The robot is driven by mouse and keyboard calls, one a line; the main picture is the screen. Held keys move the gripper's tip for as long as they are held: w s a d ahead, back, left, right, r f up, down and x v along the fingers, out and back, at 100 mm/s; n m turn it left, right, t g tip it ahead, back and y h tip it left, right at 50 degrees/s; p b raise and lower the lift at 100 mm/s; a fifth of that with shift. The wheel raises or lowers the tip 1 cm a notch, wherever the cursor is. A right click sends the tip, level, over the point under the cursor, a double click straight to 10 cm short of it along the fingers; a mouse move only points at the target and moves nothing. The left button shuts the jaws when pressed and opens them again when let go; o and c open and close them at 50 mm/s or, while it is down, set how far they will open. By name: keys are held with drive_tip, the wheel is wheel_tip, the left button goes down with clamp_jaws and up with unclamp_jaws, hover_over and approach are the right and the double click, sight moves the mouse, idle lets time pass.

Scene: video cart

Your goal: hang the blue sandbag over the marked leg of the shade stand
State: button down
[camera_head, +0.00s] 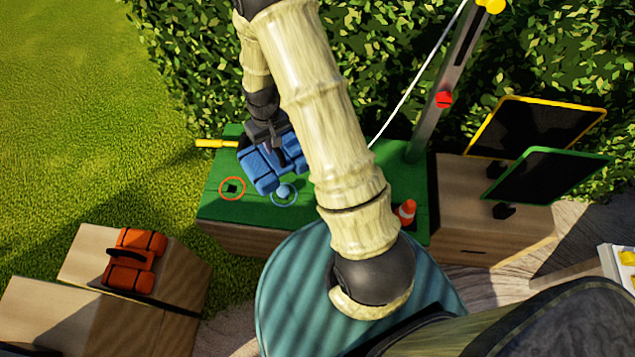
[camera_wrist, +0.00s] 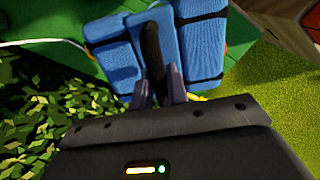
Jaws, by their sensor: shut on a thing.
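The blue sandbag (camera_head: 262,165) has two padded lobes joined by a band with a dark handle. My gripper (camera_head: 268,134) is shut on that handle, which also shows between the fingers in the wrist view (camera_wrist: 152,50). The bag is over the left part of the green top; I cannot tell whether it touches. The shade stand's grey post (camera_head: 436,105) leans up at the right, with a red knob. A yellow-ended bar (camera_head: 216,143), perhaps the marked leg, sticks out at the left, just left of the bag. The bag and arm hide the rest of it.
The green top (camera_head: 215,205) carries an orange ring (camera_head: 232,188), a blue ring (camera_head: 284,194) and a small orange cone (camera_head: 406,212). An orange sandbag (camera_head: 135,261) lies on a wooden box at lower left. Two dark panels (camera_head: 545,173) stand at right. A hedge closes the back.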

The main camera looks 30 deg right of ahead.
sight(273, 155)
drive_tip(key=shift+a+f+n+b, duration=0.2)
drive_tip(key=shift+f+b, duration=0.75)
drive_tip(key=shift+b, duration=0.55)
drive_tip(key=shift+a+f+n+b, duration=0.15)
drive_tip(key=shift+f+b, duration=0.75)
drive_tip(key=shift+b, duration=0.6)
drive_tip(key=shift+f+b, duration=0.65)
drive_tip(key=shift+f, duration=2.45)
drive_tip(key=shift+f, duration=0.1)
drive_tip(key=shift+f+b, duration=0.4)
drive_tip(key=shift+f, duration=1.4)
drive_tip(key=c, duration=1.4)
unclamp_jaws()
drive_tip(key=shift+s+f, duration=0.1)
drive_tip(key=shift+f, duration=0.05)
drive_tip(key=shift+o, duration=0.2)
